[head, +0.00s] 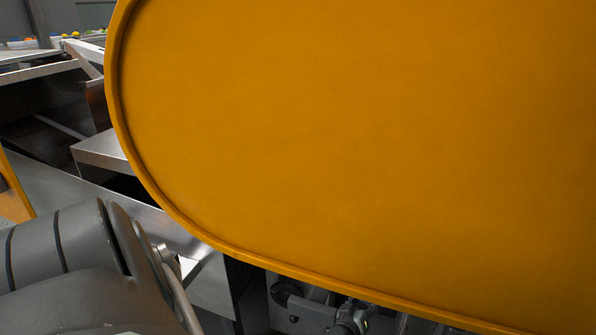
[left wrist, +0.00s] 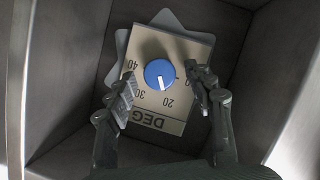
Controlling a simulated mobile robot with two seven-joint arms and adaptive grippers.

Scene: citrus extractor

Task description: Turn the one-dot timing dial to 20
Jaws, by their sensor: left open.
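The timing dial (left wrist: 160,74) is a round blue knob with a white pointer line, seen in the left wrist view. It sits on a pale plate (left wrist: 184,47) printed with 40, 30, 20 and a partly hidden number, plus the letters "DEG". The pointer line points down the picture, at or very near the 20. No dot marking can be made out. My left gripper (left wrist: 161,74) is open, one finger on each side of the knob, with visible gaps to it. In the head view the dial is hidden. My right gripper is not seen.
A large orange panel (head: 350,140) fills most of the head view. Metal framework and a steel ledge (head: 105,150) lie to its left. In the left wrist view, the plate sits in a grey metal recess with walls (left wrist: 65,75) close around the gripper.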

